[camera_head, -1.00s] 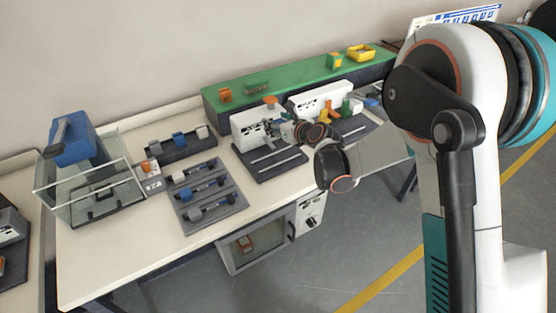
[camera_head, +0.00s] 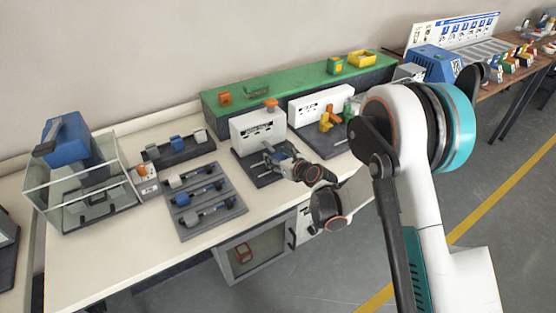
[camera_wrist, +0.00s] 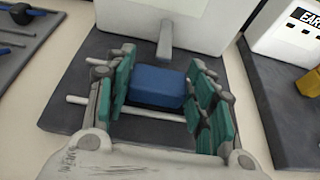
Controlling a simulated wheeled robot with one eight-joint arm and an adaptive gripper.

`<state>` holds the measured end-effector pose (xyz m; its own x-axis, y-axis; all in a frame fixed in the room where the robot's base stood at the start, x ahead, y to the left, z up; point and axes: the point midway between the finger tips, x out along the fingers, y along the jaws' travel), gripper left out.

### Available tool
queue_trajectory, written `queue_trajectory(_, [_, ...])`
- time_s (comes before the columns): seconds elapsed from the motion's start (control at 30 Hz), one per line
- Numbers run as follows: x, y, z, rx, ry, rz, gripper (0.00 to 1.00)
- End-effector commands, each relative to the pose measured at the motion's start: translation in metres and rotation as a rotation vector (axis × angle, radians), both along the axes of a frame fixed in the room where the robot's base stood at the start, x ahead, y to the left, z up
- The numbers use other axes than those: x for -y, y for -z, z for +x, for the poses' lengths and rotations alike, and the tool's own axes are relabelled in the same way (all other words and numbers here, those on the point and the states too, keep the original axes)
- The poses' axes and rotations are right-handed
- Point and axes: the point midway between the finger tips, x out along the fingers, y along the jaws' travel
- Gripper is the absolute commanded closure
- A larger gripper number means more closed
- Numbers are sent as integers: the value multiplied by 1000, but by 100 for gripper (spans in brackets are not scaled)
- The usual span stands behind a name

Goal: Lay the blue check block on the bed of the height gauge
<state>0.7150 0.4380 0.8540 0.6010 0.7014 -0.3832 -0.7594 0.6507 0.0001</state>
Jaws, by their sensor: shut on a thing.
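The blue check block (camera_wrist: 158,87) lies between the teal finger pads of my gripper (camera_wrist: 162,92), which is shut on it. In the wrist view it is over the dark bed (camera_wrist: 72,92) of the height gauge, in front of the grey spindle (camera_wrist: 166,42). I cannot tell whether it touches the bed or its rods. In the head view the gauge is a white box (camera_head: 258,128) with an orange knob on top, and my gripper (camera_head: 277,160) is low over its bed. The block is not clear in that view.
A second white device (camera_head: 320,104) with a yellow part (camera_head: 329,121) stands just right of the gauge. A grey rack (camera_head: 207,203) with several gauges lies to the left, beside a glass-walled box (camera_head: 84,196). A green shelf (camera_head: 300,87) runs behind.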

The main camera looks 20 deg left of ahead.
Motion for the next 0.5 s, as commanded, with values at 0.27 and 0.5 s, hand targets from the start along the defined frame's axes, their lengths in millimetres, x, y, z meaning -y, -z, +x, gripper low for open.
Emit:
queue_trajectory(0.27, [0,2,0,0,0,0,75])
queue_trajectory(0.5, [0,1,0,0,0,0,30])
